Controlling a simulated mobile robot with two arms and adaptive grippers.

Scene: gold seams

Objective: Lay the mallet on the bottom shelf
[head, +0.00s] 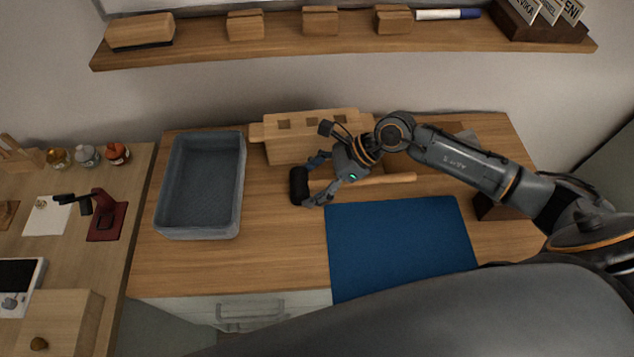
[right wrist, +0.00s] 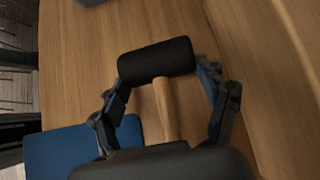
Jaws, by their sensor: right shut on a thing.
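The mallet has a black cylindrical head (head: 299,186) and a pale wooden handle (head: 392,179). It lies level over the wooden worktop, in front of the wooden rack; I cannot tell whether it touches the top. My right gripper (head: 317,181) is shut on the mallet, its fingers on either side close behind the head. The right wrist view shows the mallet head (right wrist: 155,62) across the fingertips and the handle running back toward the palm. One wall shelf (head: 290,48) shows at the top; whether others exist is out of view. My left gripper is not in view.
The wall shelf bears wooden blocks (head: 320,20), an eraser (head: 140,32), a marker (head: 448,14) and a card holder (head: 535,22). On the worktop are a grey tray (head: 163,190), the wooden rack (head: 285,150) and a blue mat (head: 400,245). A cluttered side table stands left.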

